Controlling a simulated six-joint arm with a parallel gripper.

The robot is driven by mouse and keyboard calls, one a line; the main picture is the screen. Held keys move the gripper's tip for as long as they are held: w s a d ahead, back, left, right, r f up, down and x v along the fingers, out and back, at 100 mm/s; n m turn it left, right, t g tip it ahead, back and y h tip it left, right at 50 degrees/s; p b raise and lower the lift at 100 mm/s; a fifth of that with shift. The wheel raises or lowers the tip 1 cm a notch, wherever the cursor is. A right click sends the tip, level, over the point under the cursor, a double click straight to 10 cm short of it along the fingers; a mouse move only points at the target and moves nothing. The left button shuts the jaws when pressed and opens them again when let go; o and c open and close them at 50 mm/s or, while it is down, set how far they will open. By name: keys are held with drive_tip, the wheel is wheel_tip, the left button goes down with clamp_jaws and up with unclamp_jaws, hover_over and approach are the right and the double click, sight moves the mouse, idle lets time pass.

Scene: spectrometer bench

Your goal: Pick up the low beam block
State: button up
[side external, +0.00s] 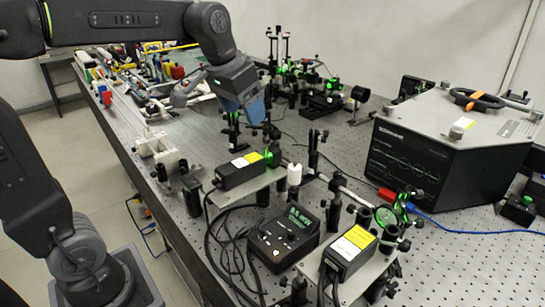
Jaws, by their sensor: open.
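My gripper (256,112), with a blue-grey body, hangs over the optical table left of the picture's middle and points down and slightly right. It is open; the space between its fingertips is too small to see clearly. Dark post-mounted parts with a green glow stand just below and beside it. I cannot tell for sure which part is the low beam block. A small low black block (519,209) with a green glow sits at the right edge, well away from my gripper.
The perforated table (345,160) is crowded. Two black laser boxes (240,172) (350,248), a black controller (284,238) with loose cables and a large black spectrometer (450,155) stand on it. Optics on posts fill the back. Some bare table shows left of the spectrometer.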

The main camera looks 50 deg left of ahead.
sight(273, 148)
drive_tip(key=w+a, duration=0.2)
drive_tip(key=w, duration=0.3)
drive_tip(key=shift+g, duration=0.3)
drive_tip(key=x, duration=1.3)
drive_tip(key=shift+w+a+f, duration=0.1)
drive_tip(key=shift+w+f, duration=0.05)
drive_tip(key=shift+f, duration=0.1)
drive_tip(key=c, duration=1)
drive_tip(key=shift+r, duration=0.1)
drive_tip(key=shift+c, duration=0.5)
drive_tip(key=shift+r, duration=0.15)
